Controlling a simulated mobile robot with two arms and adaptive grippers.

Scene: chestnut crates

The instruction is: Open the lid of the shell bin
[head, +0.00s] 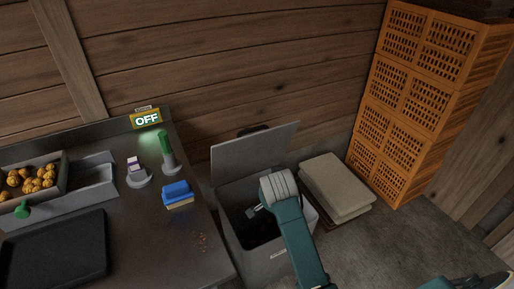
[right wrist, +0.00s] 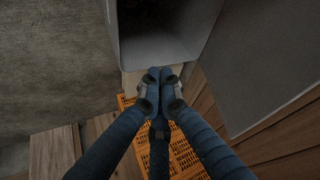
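The shell bin (head: 275,262) is a grey box standing on the floor beside the counter, with a dark inside. Its lid (head: 252,154) stands raised at the back edge, tilted up, and the mouth is uncovered. My right gripper (head: 253,212) is over the bin's mouth, in front of the raised lid and partly hidden by my own wrist. In the right wrist view its fingertips (right wrist: 160,75) are together with nothing visible between them. The bin (right wrist: 128,38) and the grey lid (right wrist: 245,60) also show there. My left gripper is out of view.
An OFF sign (head: 146,119) glows behind. Folded sacks (head: 338,185) and orange crates (head: 415,110) stand right.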

